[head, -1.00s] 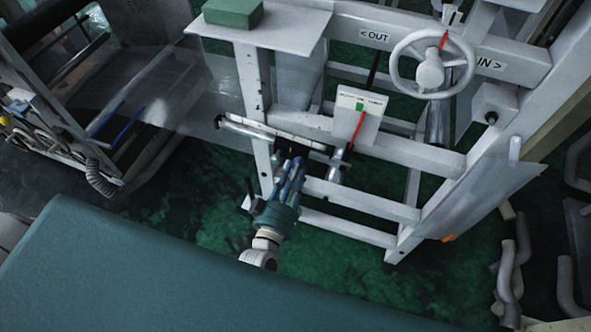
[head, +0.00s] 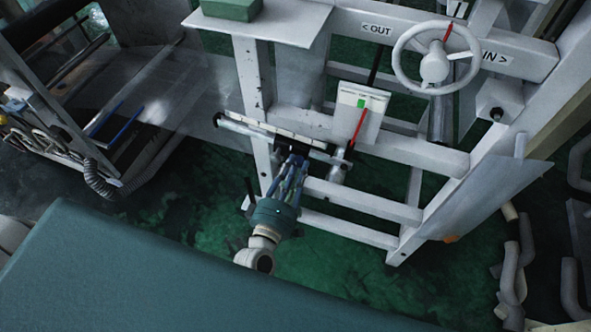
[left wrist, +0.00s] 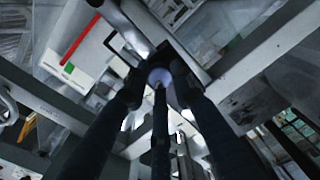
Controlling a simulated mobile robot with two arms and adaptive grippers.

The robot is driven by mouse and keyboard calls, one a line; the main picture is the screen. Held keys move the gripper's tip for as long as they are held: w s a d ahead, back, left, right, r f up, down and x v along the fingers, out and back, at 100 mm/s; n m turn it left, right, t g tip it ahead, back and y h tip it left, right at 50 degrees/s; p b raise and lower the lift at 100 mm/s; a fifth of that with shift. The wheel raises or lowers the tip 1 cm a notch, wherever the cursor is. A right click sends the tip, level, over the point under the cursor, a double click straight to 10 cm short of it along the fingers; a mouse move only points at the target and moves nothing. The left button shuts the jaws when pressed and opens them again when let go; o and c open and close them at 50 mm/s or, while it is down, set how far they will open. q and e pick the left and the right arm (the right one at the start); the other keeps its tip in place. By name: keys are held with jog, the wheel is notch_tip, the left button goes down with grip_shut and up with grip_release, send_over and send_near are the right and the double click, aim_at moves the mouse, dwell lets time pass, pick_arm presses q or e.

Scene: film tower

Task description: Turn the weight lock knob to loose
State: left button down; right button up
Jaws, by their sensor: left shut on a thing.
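My left gripper (head: 292,160) reaches up to the underside of the white scale bar (head: 262,130) on the white frame. In the left wrist view its dark fingers (left wrist: 160,78) are closed around a small pale round knob (left wrist: 160,75), which looks like the weight lock knob. In the head view the fingers and the bar hide this knob. I cannot tell from its face whether it stands at loose or tight. My right gripper is in neither view.
A white panel with a green mark and red pointer (head: 358,112) stands just right of the bar. A handwheel (head: 434,68) between OUT and IN labels is at upper right. Frame rails (head: 362,200) lie right of my gripper. A teal surface (head: 150,270) fills the lower left.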

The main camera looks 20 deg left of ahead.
pick_arm(q)
jog(key=shift+a+n+b, duration=0.1)
jog(key=shift+n+b, duration=0.5)
jog(key=shift+n, duration=1.2)
jog(key=c, duration=1.5)
grip_release()
jog(key=shift+o, duration=0.2)
jog(key=s, duration=1.2)
jog(key=shift+a+r, duration=0.15)
jog(key=shift+a, duration=0.1)
